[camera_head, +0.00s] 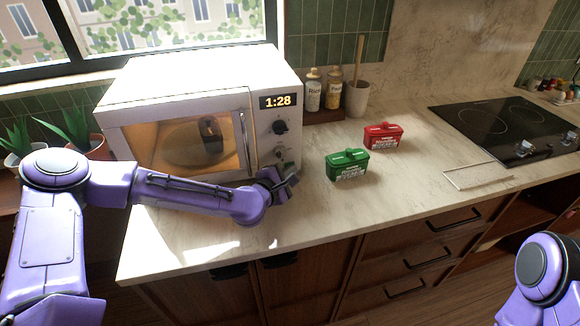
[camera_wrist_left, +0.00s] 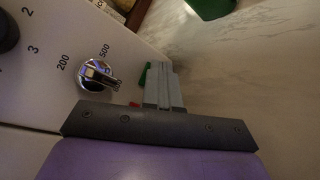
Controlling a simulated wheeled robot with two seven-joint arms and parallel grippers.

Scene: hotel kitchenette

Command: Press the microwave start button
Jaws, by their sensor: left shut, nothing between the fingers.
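The white microwave (camera_head: 190,82) stands on the counter at the left, its window lit and a dark object inside. Its display (camera_head: 278,101) reads 1:28. The upper dial (camera_head: 280,127) is dark. A silver dial (camera_wrist_left: 97,77) shows in the left wrist view between 200 and 500. My left gripper (camera_head: 291,176) is shut and empty at the lower right of the control panel. In the left wrist view, its fingers (camera_wrist_left: 159,68) partly cover a small green part (camera_wrist_left: 143,76) and a small red part (camera_wrist_left: 135,104) beside them. I cannot tell whether the fingers touch either.
A green box (camera_head: 347,165) and a red box (camera_head: 383,137) stand right of the microwave. Two bottles (camera_head: 322,90) and a utensil crock (camera_head: 357,98) are behind. A dark cooktop (camera_head: 500,126) is at far right. The front counter is clear.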

